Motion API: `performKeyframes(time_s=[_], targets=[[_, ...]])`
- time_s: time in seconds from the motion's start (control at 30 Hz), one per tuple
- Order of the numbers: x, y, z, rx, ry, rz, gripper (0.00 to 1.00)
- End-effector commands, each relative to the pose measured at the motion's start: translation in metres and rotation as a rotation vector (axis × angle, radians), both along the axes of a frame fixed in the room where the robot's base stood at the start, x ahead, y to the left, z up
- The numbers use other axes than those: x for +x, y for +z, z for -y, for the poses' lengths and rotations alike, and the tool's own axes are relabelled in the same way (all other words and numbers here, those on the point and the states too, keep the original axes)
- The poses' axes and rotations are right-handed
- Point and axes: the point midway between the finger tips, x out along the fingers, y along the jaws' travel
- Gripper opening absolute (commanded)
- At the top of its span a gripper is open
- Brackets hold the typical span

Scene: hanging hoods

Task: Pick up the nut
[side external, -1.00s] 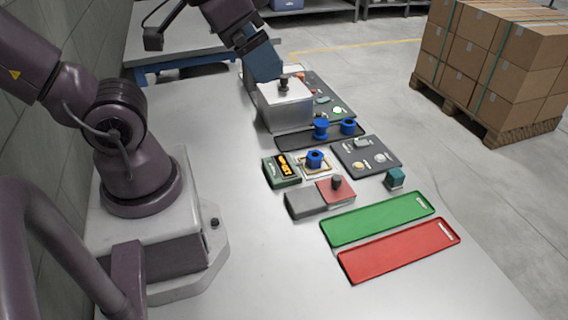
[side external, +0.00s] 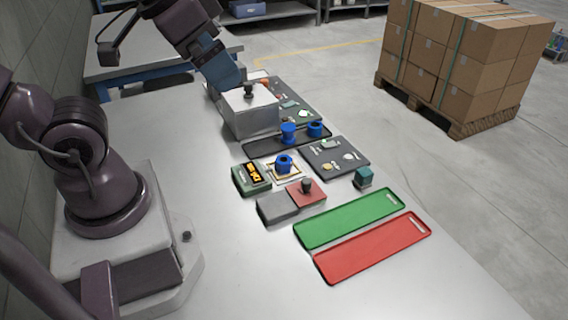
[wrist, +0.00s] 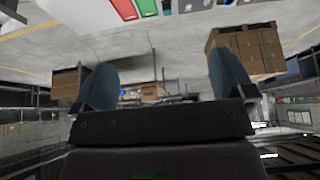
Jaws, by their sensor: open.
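I cannot tell for sure which piece is the nut. Small round pieces, one yellowish (side external: 327,168) and one silvery (side external: 348,156), lie on a dark grey board (side external: 353,168) in the side external view. A grey metal hood (side external: 250,119) with a black knob (side external: 248,90) stands behind them and hides what is under it. My gripper (side external: 233,86), with blue fingers, is above the hood's left side, close to the knob. In the wrist view my gripper (wrist: 163,75) has its fingers wide apart, with nothing between them.
Blue spools (side external: 288,133) stand on a black tray (side external: 262,146). A green display box (side external: 240,187), a grey and red block (side external: 278,207), a teal cube (side external: 364,178), a green tray (side external: 345,218) and a red tray (side external: 370,248) lie nearer. The table front is clear.

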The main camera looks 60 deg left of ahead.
Motion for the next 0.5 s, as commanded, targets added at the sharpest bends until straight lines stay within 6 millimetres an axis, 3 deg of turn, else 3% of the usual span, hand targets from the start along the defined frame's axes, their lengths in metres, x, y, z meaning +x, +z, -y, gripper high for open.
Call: performKeyframes(time_s=[0.03,0.17,0.5], targets=[[0.0000,0.0000,0.0000,0.000,0.000,0.000,1.00],[0.0000,0.0000,0.0000,0.000,0.000,0.000,0.72],[0.0015,-0.0056,0.0048,-0.001,-0.024,-0.029,0.72]])
